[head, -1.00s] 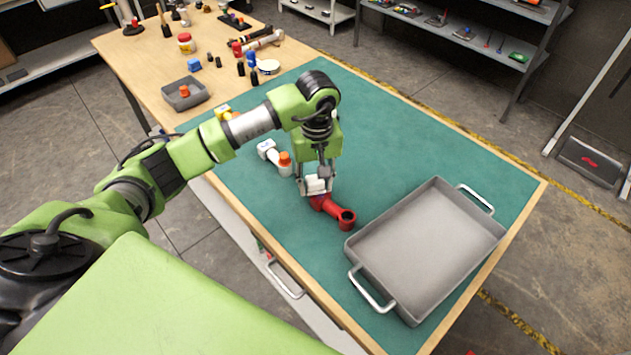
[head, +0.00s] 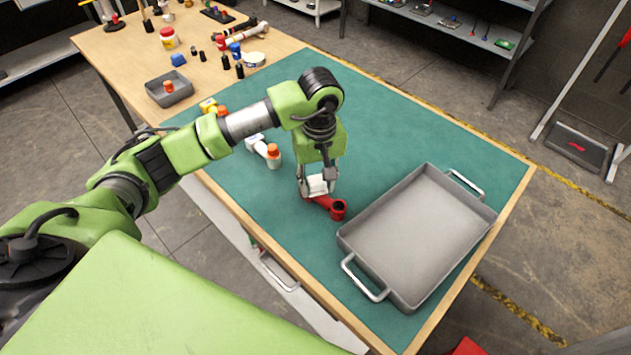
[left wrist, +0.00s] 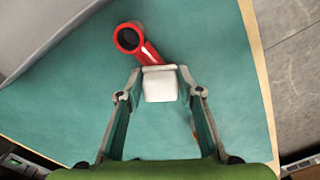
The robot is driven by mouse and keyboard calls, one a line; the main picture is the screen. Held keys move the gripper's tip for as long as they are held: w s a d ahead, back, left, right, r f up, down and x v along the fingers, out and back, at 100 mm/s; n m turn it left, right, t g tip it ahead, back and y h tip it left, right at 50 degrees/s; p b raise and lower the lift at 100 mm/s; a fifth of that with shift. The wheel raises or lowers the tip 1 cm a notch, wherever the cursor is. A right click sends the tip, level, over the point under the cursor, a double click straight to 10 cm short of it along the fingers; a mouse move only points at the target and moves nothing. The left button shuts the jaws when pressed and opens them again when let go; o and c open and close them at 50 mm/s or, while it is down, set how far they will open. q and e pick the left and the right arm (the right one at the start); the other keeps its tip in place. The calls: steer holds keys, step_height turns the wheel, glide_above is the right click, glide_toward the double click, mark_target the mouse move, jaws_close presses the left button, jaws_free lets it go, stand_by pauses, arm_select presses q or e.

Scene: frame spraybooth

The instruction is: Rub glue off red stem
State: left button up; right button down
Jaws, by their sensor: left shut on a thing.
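The red stem (head: 325,203) lies on the green mat, with its hollow round end (head: 339,208) toward the grey tray. My left gripper (head: 317,188) is shut on a white block (head: 318,184) and holds it over the stem. In the left wrist view the white block (left wrist: 160,86) sits between the fingertips, and the red stem (left wrist: 140,43) runs out from behind it to its open end. The block looks against the stem or just above it; contact is hard to tell. Part of the stem is hidden behind block and fingers. No glue can be made out.
The grey tray (head: 348,246) with two handles stands empty to the right of the stem. A small grey bin (head: 160,101) and several bottles are on the wooden table part. The mat's far middle is clear.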

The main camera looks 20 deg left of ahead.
arm_select(q)
steer(key=shift+w+a+f+b, duration=0.1)
steer(key=shift+a+f+b, duration=0.05)
steer(key=shift+a+b, duration=0.2)
steer(key=shift+w+a+f+b, duration=0.1)
steer(key=shift+a+b, duration=0.15)
steer(key=shift+a, duration=0.2)
steer(key=shift+w+a+b, duration=0.25)
steer(key=shift+a+b, duration=0.35)
steer(key=shift+a, duration=0.5)
steer(key=shift+w+a+r+p, duration=0.1)
steer(key=shift+a+r+p, duration=0.05)
steer(key=shift+r+p, duration=1.4)
steer(key=shift+r, duration=1.45)
steer(key=shift+r, duration=0.15)
steer(key=shift+r+p, duration=0.8)
steer(key=shift+r, duration=0.6)
